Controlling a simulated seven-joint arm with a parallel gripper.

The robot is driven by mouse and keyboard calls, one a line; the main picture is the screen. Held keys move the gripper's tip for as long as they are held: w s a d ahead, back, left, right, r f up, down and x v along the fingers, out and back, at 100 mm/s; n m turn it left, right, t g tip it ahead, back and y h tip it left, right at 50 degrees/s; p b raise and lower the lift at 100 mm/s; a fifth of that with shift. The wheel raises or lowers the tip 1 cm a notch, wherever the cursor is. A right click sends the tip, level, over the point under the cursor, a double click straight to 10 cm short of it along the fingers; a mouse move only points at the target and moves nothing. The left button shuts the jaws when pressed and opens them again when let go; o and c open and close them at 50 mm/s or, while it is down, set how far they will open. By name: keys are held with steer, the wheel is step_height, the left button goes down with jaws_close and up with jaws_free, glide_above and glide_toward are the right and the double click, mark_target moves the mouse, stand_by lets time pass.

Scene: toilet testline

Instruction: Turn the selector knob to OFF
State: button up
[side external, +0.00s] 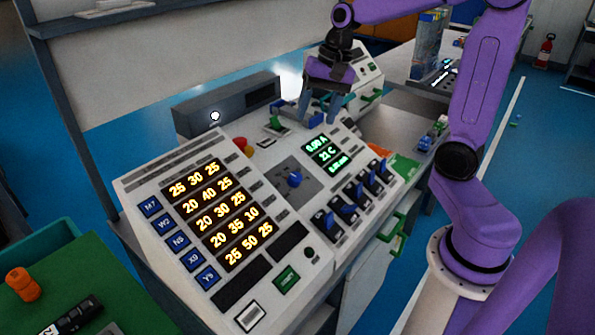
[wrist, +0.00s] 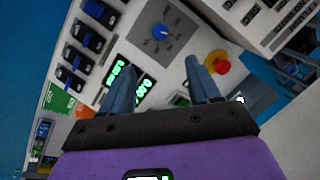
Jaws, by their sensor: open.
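The selector knob (side external: 294,178) is a blue knob on a grey square plate in the middle of the sloped control panel. It also shows in the wrist view (wrist: 160,31), near the top centre, with its plate and small marks around it. The marks are too small to read, so I cannot tell its setting. My gripper (side external: 318,118) is above the far part of the panel, behind the knob and apart from it. In the wrist view my gripper (wrist: 160,80) has its two blue fingers spread wide with nothing between them.
A red emergency button (side external: 242,147) on yellow stands behind the knob, near one finger in the wrist view. Green number displays (side external: 322,151) and a row of blue rocker switches (side external: 350,202) lie right of the knob. Orange number displays (side external: 217,211) fill the left panel.

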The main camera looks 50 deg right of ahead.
glide_toward(296, 175)
steer(key=x, duration=0.8)
steer(key=shift+a+f, duration=0.1)
steer(key=shift+f, duration=0.25)
steer(key=c, duration=1)
